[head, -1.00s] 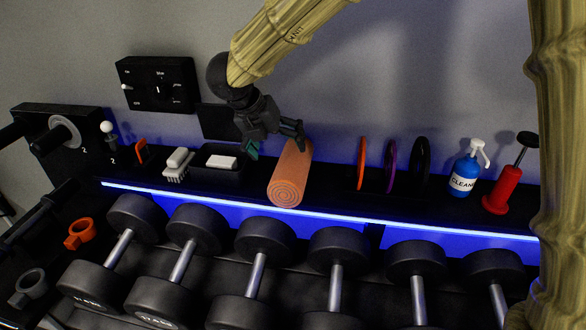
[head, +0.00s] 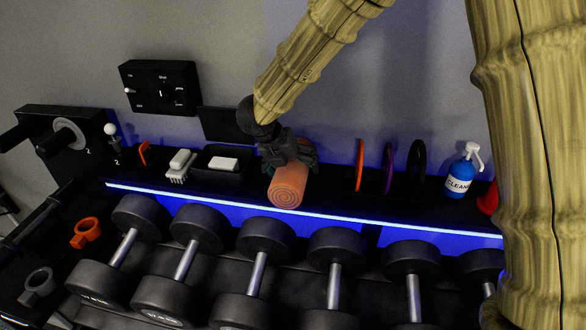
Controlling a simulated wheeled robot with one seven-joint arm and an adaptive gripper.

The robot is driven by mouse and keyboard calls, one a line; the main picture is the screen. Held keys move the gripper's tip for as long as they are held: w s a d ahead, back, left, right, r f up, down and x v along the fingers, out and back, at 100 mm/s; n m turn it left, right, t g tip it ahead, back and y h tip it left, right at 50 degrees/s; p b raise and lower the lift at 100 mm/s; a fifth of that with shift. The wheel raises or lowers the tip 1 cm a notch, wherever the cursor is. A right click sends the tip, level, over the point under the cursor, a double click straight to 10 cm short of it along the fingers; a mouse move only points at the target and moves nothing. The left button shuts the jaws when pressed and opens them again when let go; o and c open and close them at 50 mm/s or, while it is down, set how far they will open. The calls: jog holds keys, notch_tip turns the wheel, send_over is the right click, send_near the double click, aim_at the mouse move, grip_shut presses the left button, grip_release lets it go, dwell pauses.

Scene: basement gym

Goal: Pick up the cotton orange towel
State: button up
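The orange towel (head: 288,188) is a rolled cylinder lying on the black shelf, its spiral end facing me. My gripper (head: 289,160) is down over the back part of the roll, with dark fingers at its left and right sides. The fingers hide the rear of the towel. I cannot tell whether they press on it or only straddle it. The towel appears to rest on the shelf.
A black tray (head: 203,166) with a white block stands just left of the towel. A brush (head: 179,166) is farther left. Upright discs (head: 389,167) and a blue cleaner bottle (head: 461,176) stand to the right. Dumbbells (head: 266,238) line the rack below the shelf.

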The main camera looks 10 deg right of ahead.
jog(key=c, duration=1.2)
